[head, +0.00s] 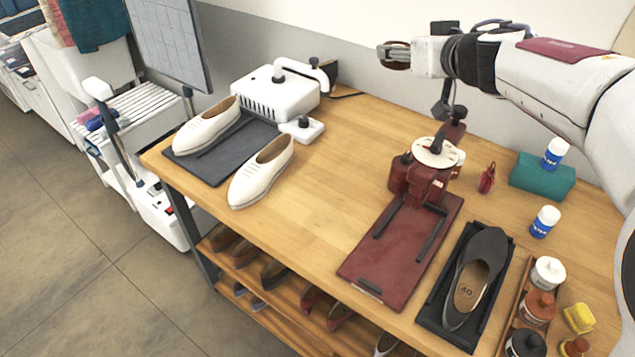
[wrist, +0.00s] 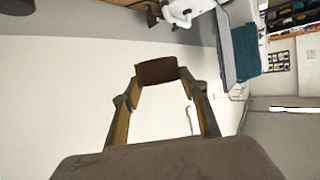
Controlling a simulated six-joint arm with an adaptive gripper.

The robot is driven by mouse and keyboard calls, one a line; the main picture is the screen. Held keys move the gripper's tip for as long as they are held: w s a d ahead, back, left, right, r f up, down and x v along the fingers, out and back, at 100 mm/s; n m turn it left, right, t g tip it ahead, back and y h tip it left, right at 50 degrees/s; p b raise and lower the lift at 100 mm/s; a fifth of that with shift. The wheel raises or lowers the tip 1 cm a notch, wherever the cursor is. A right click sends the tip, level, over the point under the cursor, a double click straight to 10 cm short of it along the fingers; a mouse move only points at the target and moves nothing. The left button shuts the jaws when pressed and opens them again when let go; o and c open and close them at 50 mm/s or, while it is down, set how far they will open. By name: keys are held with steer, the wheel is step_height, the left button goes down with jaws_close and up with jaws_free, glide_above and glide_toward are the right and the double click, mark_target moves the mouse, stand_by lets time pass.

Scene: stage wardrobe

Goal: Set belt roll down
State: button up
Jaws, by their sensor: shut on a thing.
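My gripper (head: 392,54) is high over the back of the workbench, near the wall, at the upper middle of the head view. It is shut on a small brown belt roll (head: 397,64), held well above the bench top and touching nothing else that I can see. In the wrist view the roll (wrist: 156,70) shows as a brown band between the tips of the two fingers. The gripper partly hides the roll in the head view.
The wooden bench (head: 330,140) has bare top in its middle. White shoes (head: 262,170) and a white machine (head: 280,92) stand left. A dark red press (head: 405,240) stands centre-right. A grey shoe (head: 475,275), a teal block (head: 541,177) and several bottles stand right.

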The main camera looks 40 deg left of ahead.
steer(key=s+a+f+y, duration=0.1)
steer(key=s+a+f, duration=0.2)
steer(key=a+f, duration=0.45)
glide_above(320, 188)
step_height(320, 188, down, 17)
steer(key=shift+n+g+h, duration=0.3)
steer(key=shift+n, duration=0.1)
stand_by(0.3)
steer(key=shift+f, duration=0.15)
steer(key=shift+f, duration=3.05)
steer(key=shift+f, duration=1.9)
steer(key=shift+f, duration=0.1)
